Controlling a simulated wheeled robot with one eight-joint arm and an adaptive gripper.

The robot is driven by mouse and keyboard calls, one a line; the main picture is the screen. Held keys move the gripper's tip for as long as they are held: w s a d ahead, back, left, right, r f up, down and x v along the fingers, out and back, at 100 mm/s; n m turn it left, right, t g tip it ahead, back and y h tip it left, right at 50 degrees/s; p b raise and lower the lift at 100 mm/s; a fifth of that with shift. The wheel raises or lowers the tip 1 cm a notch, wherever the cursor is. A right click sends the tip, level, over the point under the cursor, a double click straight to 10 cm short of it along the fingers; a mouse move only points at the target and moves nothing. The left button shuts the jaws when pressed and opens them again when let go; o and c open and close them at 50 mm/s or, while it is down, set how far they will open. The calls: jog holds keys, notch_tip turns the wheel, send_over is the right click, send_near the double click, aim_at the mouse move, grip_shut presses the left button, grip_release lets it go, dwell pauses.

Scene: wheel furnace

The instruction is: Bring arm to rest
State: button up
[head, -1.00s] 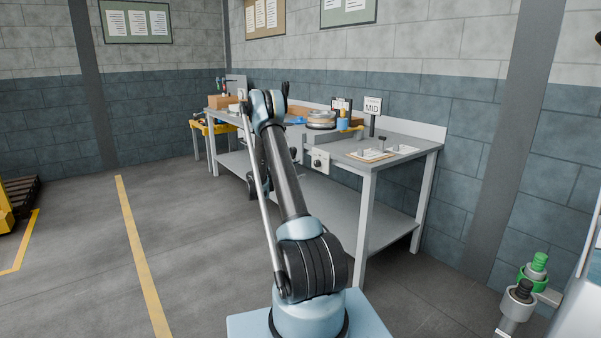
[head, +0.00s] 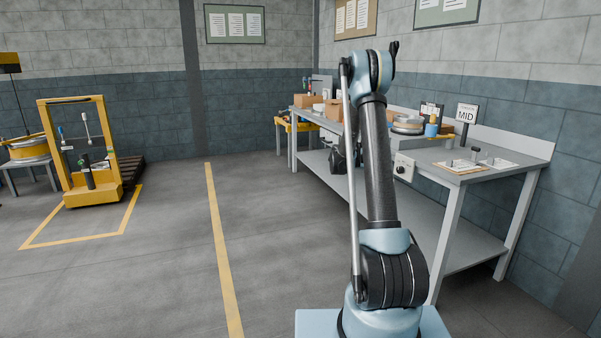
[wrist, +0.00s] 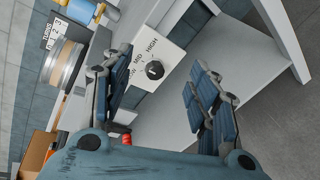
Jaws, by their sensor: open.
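My arm (head: 378,165) rises in front of the workbench in the head view, bent at the top. My gripper (wrist: 160,75) shows in the wrist view with its two dark blue fingers spread wide apart and nothing between them. Beyond the fingers is a white control box (wrist: 174,58) with a black knob, marked MID and HIGH. I cannot tell how far the fingers are from it. In the head view the gripper is mostly hidden behind the arm; a dark part (head: 337,160) shows at its left.
The grey workbench (head: 462,190) runs along the right wall, carrying a MID sign (head: 466,113), a round metal part (head: 407,123) and cardboard boxes (head: 334,110). A yellow cart (head: 90,150) stands at left inside floor lines. The floor between is clear.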

jog(key=s+a+r+m+g+y, duration=0.1)
jog(key=s+a+r+m+y, duration=0.15)
jog(key=s, duration=1.15)
jog(key=s+a+r+m+g+y, duration=0.15)
jog(key=s+a+r+y, duration=0.25)
jog(key=s, duration=1)
jog(key=s+a+f+m+y, duration=0.1)
jog(key=s+a+f+y, duration=0.1)
jog(key=s, duration=0.7)
jog(key=s+a+f+m+y, duration=0.1)
jog(key=s+a+f+y, duration=0.2)
jog(key=s, duration=0.7)
jog(key=s+a+f+m+y, duration=0.2)
jog(key=s+a+f, duration=0.4)
jog(key=s+a, duration=0.3)
jog(key=shift+s+y, duration=0.35)
jog(key=shift+s, duration=0.05)
jog(key=shift+w+f, duration=0.2)
jog(key=shift+w, duration=0.25)
